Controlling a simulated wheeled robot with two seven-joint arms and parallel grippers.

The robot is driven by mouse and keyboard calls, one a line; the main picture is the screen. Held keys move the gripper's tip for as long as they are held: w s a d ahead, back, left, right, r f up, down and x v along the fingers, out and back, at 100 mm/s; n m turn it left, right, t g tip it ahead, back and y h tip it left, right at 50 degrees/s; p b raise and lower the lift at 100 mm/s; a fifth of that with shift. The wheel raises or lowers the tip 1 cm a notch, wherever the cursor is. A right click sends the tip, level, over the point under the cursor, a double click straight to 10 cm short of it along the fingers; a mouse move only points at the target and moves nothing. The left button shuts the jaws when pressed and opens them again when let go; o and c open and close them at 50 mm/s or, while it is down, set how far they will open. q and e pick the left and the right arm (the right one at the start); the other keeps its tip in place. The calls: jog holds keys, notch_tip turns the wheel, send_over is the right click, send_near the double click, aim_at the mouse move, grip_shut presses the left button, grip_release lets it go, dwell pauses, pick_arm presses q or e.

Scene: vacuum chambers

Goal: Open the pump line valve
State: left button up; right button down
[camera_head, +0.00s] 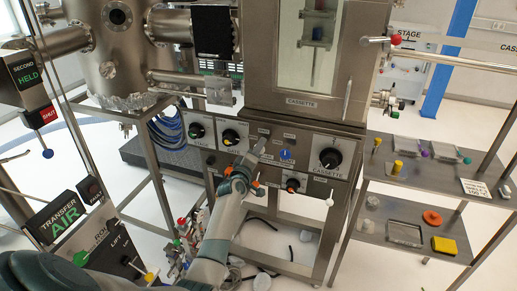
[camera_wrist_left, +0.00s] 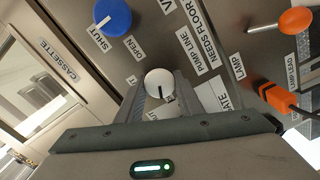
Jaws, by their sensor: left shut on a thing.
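In the left wrist view a round white knob (camera_wrist_left: 159,80) with a dark pointer line sits on the grey panel, beside labels reading "PUMP LINE" (camera_wrist_left: 189,52) and "NEEDS FLOOR". My left gripper (camera_wrist_left: 160,104) is shut on this knob, with a ridged finger on each side. In the head view my left gripper (camera_head: 257,148) reaches the control panel (camera_head: 262,170) under the cassette chamber and hides the white knob. A blue knob (camera_wrist_left: 112,17) with "SHUT" and "OPEN" labels is close by; it also shows in the head view (camera_head: 286,155). My right gripper is not in view.
An orange knob (camera_wrist_left: 296,20) and an orange plug-like part (camera_wrist_left: 279,98) are near the gripper. A shelf (camera_head: 420,181) with small parts stands at the right.

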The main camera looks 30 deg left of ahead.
pick_arm(q)
jog(key=n, duration=0.5)
jog(key=shift+f, duration=0.15)
dwell(0.4)
jog(key=o, duration=1.1)
jog(key=shift+c, duration=0.2)
jog(key=shift+s, duration=0.15)
jog(key=b+v, duration=0.2)
jog(key=v, duration=1.5)
jog(key=shift+a+f, duration=0.1)
jog(key=shift+f, duration=0.05)
